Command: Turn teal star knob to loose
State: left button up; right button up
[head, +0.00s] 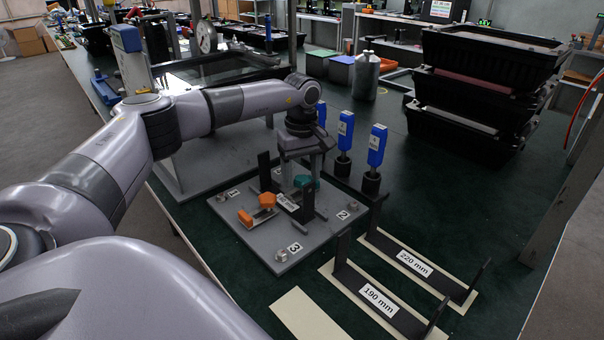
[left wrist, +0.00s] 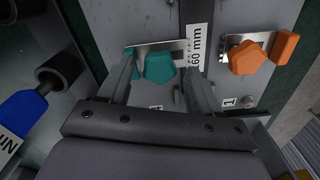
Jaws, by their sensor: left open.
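The teal star knob (head: 305,181) sits on a bracket on the grey plate (head: 240,230). In the left wrist view the teal knob (left wrist: 160,68) lies between the fingers, beside a white label reading "60 mm", partly cut off. My left gripper (head: 303,172) points down over the knob and is open. In the left wrist view its fingers (left wrist: 158,78) stand on either side of the knob, with visible gaps; I cannot tell how far down they reach. The arm partly hides the knob's surroundings in the head view. My right gripper does not show.
An orange knob (head: 267,200) with an orange end piece stands close beside the teal one. Blue-handled tools (head: 377,145) stand upright behind it to the right. Black brackets marked 190 mm (head: 378,300) and 220 mm (head: 413,263) lie in front. Black crates (head: 470,120) are stacked at back right.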

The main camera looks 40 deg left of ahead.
pick_arm(q)
jog(key=shift+f, duration=0.3)
jog(key=c, duration=1)
jog(key=shift+c, duration=0.2)
